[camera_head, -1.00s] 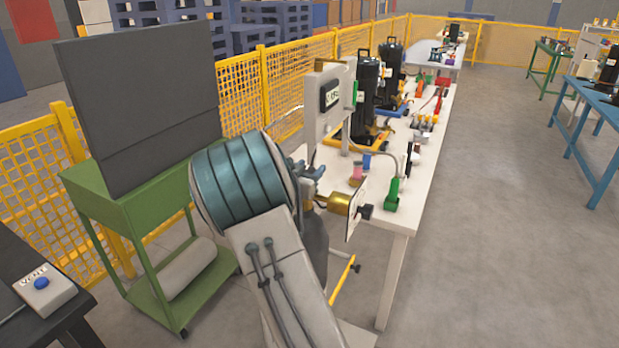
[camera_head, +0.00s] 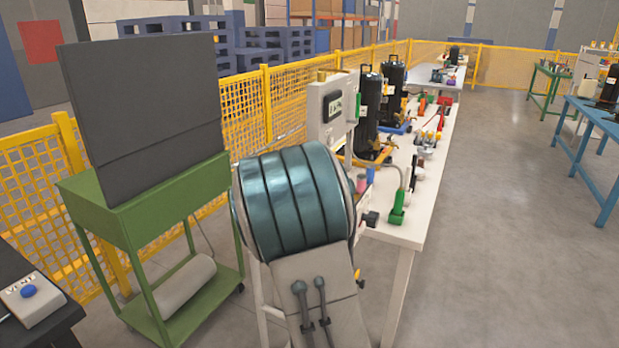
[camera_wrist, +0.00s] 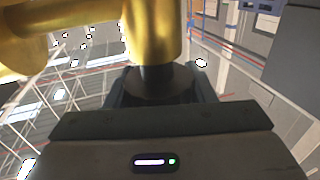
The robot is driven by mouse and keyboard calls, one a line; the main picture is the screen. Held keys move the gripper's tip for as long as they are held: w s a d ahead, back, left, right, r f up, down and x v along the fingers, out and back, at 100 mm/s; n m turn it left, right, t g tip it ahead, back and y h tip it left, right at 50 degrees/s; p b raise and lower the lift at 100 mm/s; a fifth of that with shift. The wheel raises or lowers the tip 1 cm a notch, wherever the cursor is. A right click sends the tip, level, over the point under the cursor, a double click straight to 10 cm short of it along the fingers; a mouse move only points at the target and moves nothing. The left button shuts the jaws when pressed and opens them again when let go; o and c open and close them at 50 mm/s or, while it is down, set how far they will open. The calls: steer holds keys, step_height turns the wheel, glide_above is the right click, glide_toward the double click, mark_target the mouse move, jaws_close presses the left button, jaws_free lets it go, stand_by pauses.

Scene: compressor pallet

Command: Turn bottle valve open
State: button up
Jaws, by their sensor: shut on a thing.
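A brass valve body (camera_wrist: 155,28) fills the top middle of the wrist view, with another brass part (camera_wrist: 22,55) at the left. Below the body is a dark round knob (camera_wrist: 157,84) on a short grey stem. My gripper (camera_wrist: 157,92) is shut on this knob, its dark fingers on both sides. In the head view my teal and grey arm hides the gripper and most of the brass valve. A small black knob (camera_head: 371,219) shows just right of my arm, at the near end of the white bench. I cannot tell the valve's turn angle.
The white bench (camera_head: 432,190) carries a grey panel box (camera_head: 325,118), black cylinders (camera_head: 367,112) and a green fitting (camera_head: 398,207). A green cart (camera_head: 85,212) with a dark board stands left. A vent button box (camera_head: 30,297) is at lower left.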

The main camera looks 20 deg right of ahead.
steer(key=o, duration=1)
steer(key=shift+s, duration=0.1)
steer(key=v, duration=1.3)
steer(key=shift+s+a, duration=0.25)
steer(key=shift+a, duration=0.05)
